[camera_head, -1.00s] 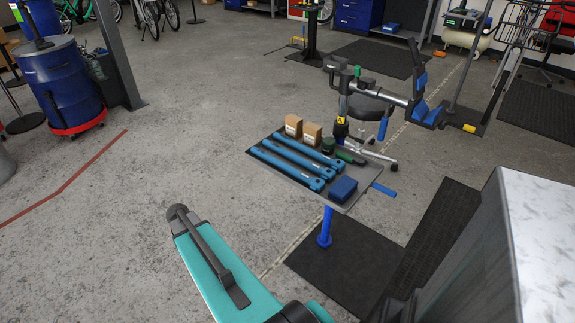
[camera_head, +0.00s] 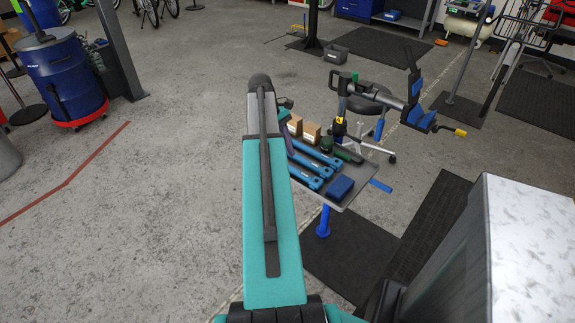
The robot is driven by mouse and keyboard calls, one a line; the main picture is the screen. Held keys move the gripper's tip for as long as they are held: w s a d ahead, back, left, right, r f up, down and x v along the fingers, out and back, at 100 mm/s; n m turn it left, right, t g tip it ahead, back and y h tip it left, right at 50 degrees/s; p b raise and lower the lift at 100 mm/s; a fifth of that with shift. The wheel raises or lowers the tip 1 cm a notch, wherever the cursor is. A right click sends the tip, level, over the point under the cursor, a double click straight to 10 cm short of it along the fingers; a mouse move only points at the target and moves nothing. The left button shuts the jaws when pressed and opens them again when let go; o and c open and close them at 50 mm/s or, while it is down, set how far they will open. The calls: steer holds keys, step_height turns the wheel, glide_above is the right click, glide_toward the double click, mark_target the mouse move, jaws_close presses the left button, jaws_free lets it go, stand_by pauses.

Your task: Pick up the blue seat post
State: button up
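Blue seat posts lie side by side on the grey tray (camera_head: 357,195) of a stand. One blue post (camera_head: 318,155) shows most clearly, and another (camera_head: 309,167) lies in front of it. The left ends of the posts and the tray's left part are hidden behind my teal arm link. A small dark part, probably my gripper (camera_head: 286,105), shows just past the upper end of that link, near the tray's back left corner. Its fingers cannot be made out, so I cannot tell whether it is open or shut.
Two small cardboard boxes (camera_head: 311,132), a dark green round item (camera_head: 327,144) and a blue block (camera_head: 340,187) share the tray. A bike repair stand (camera_head: 378,93) and a stool stand behind it. A marble-topped counter (camera_head: 530,240) is at right.

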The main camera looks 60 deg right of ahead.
steer(key=s+d+r, duration=0.2)
steer(key=s+r, duration=0.1)
steer(key=r, duration=0.1)
steer(key=shift+s+d+r, duration=0.15)
steer(key=shift+d+r, duration=0.05)
steer(key=shift+r, duration=0.05)
steer(key=shift+f, duration=0.1)
steer(key=p, duration=0.2)
glide_above(307, 177)
steer(key=w, duration=0.2)
steer(key=shift+w+d+f, duration=0.1)
steer(key=shift+d+f, duration=0.1)
steer(key=shift+f, duration=1.8)
steer(key=shift+d+f, duration=0.15)
steer(key=shift+f, duration=1.8)
steer(key=shift+p+x, duration=0.65)
steer(key=shift+x, duration=1.95)
steer(key=c, duration=1)
steer(key=shift+o, duration=0.2)
